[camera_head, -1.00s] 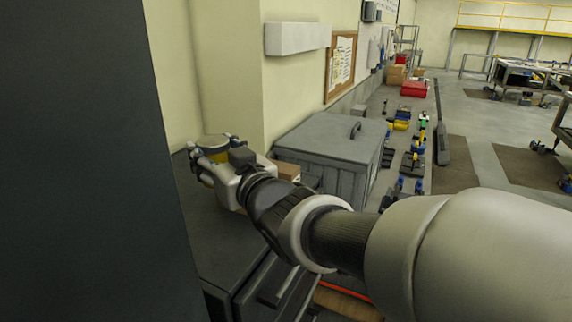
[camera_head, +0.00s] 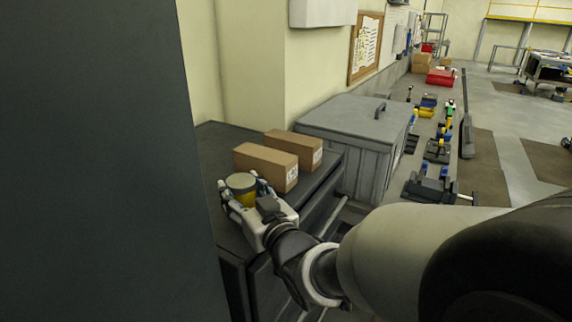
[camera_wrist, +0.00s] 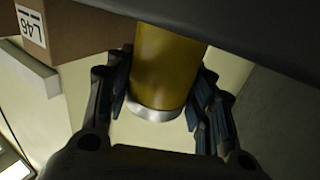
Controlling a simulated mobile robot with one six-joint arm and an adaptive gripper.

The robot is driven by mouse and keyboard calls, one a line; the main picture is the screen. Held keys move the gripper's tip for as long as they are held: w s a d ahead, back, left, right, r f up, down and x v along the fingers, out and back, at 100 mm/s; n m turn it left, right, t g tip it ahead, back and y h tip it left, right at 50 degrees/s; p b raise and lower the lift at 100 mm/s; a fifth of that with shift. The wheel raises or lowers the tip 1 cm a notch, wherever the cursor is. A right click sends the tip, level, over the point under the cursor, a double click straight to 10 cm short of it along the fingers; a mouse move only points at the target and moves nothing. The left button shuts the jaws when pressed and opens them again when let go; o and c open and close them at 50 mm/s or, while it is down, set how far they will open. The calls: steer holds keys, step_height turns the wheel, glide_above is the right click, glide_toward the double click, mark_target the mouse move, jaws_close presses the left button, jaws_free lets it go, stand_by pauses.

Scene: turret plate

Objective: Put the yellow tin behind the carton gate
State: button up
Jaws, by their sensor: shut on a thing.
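The yellow tin (camera_head: 243,187) has a greyish lid and is between the fingers of my gripper (camera_head: 240,194), over the near part of the dark cabinet top (camera_head: 222,222). My gripper is shut on it. In the wrist view the yellow tin (camera_wrist: 166,66) fills the gap between the fingers of my gripper (camera_wrist: 163,98), with its silvery rim showing. Two brown cartons form the gate: the left carton (camera_head: 262,166) is just behind the tin, and the right carton (camera_head: 296,146) stands beyond it. A carton labelled L46 (camera_wrist: 75,30) shows in the wrist view. I cannot tell whether the tin touches the top.
A tall dark panel (camera_head: 100,160) stands close on the left. A grey lidded chest (camera_head: 355,130) is right of the cabinet. The wall (camera_head: 250,70) closes off the back. Some cabinet top left of the cartons is bare.

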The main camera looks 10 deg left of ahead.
steer(key=shift+r, duration=0.2)
steer(key=shift+f, duration=0.2)
steer(key=o, duration=0.9)
steer(key=shift+f, duration=0.1)
steer(key=o, duration=0.4)
steer(key=shift+o, duration=0.2)
steer(key=shift+p, duration=0.35)
